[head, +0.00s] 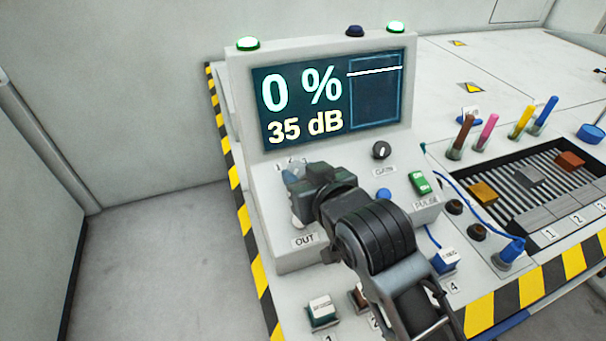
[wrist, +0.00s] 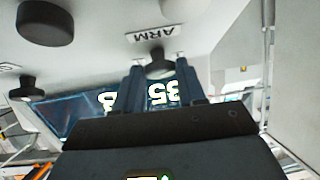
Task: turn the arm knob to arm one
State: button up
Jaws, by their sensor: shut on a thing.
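The arm knob (wrist: 158,62) is a dark knob beside the ARM label (wrist: 150,36), which appears upside down in the wrist view. My gripper (wrist: 158,72) has one finger on each side of the knob and is shut on it. In the head view my gripper (head: 291,175) reaches the left of the console's front panel and hides the knob. Parts of small position marks show just above it. The knob's pointer direction cannot be told.
The console screen (head: 330,98) reads 0 % and 35 dB. The gain knob (head: 381,150) and a green switch (head: 420,183) sit to the right. Colored pegs, a slatted tray (head: 545,200) and plugs with a blue cable lie further right. Grey floor is clear at left.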

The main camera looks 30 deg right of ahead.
jog(key=n+y, duration=0.1)
jog(key=n, duration=0.1)
jog(key=n+y+p, duration=0.1)
jog(key=n, duration=0.1)
jog(key=shift+w+d+r+y, duration=0.1)
jog(key=shift+d+r+y, duration=0.05)
jog(key=shift+d+y, duration=0.25)
jog(key=n+y, duration=0.1)
jog(key=n, duration=0.1)
jog(key=n+g+y, duration=0.1)
jog(key=n, duration=0.1)
jog(key=n+g+y, duration=0.1)
jog(key=n+y, duration=0.1)
jog(key=shift+w+d+p, duration=0.15)
jog(key=shift+d+p, duration=0.2)
jog(key=shift+g, duration=0.3)
jog(key=o, duration=1.1)
jog(key=shift+c, duration=0.2)
